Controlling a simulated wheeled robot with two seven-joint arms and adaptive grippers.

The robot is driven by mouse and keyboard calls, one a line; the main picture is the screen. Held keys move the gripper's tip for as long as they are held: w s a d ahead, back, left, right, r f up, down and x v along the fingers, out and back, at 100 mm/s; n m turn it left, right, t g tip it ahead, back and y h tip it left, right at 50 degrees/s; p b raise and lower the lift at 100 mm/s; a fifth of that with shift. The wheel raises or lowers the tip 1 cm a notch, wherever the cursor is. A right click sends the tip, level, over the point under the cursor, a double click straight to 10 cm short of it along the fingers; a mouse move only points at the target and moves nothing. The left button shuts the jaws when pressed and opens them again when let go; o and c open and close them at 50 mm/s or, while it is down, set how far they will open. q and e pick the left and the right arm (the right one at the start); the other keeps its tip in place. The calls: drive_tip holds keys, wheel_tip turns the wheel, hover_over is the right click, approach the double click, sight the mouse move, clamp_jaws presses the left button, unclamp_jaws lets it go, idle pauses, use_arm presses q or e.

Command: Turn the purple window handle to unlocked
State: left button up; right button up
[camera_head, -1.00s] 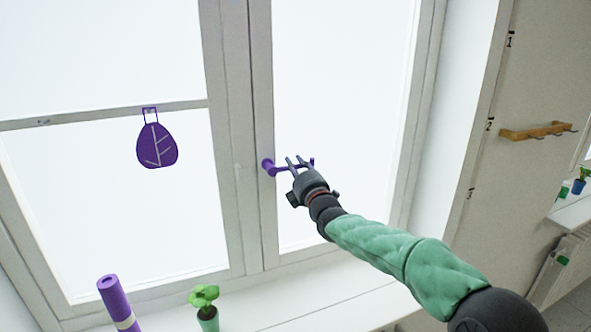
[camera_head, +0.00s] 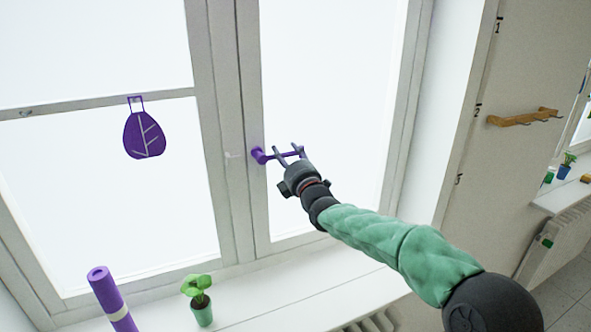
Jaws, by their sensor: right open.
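The purple window handle (camera_head: 260,155) sits on the frame between the two panes and points to the right, about level. My right gripper (camera_head: 289,150) is at the handle's lever, with its two fingers apart and the lever close to them. Whether the fingers touch the lever cannot be told. The window frame (camera_head: 228,120) stands upright behind the handle. My left gripper is not in view.
A rolled purple mat (camera_head: 110,295) and a potted plant (camera_head: 200,298) stand at the sill (camera_head: 285,295). A wooden hook rail (camera_head: 522,118) is on the right wall.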

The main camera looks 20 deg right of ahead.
drive_tip(key=s+f, duration=0.2)
drive_tip(key=s, duration=0.8)
drive_tip(key=shift+s+d, duration=0.2)
drive_tip(key=shift+s, duration=0.2)
drive_tip(key=shift+f, duration=0.1)
